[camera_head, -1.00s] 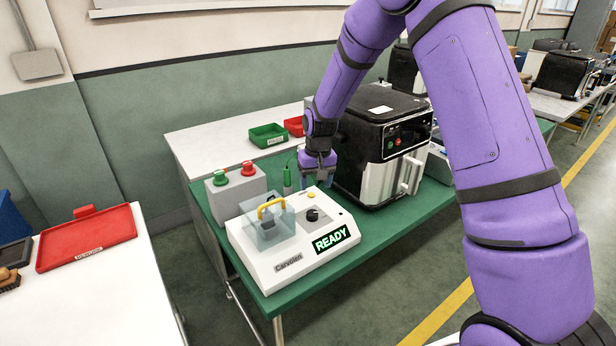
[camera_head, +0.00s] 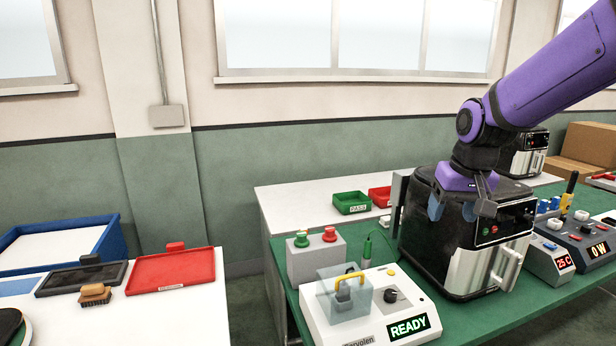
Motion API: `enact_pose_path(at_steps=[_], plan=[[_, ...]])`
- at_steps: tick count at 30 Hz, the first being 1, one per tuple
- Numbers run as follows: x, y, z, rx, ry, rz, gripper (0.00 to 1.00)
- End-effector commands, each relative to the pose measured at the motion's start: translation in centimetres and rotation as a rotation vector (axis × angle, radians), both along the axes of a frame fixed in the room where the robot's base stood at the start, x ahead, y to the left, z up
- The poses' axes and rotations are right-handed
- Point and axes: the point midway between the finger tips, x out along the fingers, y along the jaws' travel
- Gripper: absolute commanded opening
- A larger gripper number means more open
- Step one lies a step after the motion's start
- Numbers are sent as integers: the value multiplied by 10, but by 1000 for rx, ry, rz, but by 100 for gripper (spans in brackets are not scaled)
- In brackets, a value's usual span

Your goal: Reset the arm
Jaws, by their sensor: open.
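My purple arm reaches in from the upper right. My gripper (camera_head: 455,211) points down in front of the black air fryer (camera_head: 468,262) and covers part of its upper left side. Its two fingers are apart with nothing between them. I cannot tell whether it touches the fryer. The white test device (camera_head: 372,327) with a green READY display stands to the lower left of the gripper, with a clear box (camera_head: 345,296) and yellow handle on top.
A grey box (camera_head: 316,262) with green and red buttons stands behind the tester. Green (camera_head: 351,203) and red bins sit on the back table. Control units with displays (camera_head: 550,262) stand right of the fryer. A red tray (camera_head: 172,270) lies on the left table.

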Motion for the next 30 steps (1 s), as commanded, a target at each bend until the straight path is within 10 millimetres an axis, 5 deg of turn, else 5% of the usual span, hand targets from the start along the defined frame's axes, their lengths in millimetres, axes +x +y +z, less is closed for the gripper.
enact_pose_path(at_steps=[9, 21, 30], plan=[[-88, -13, 52, -12, -98, 0, 64], [-194, -24, 72, -29, -207, -2, 64], [-229, -27, 69, -35, -243, -3, 64]])
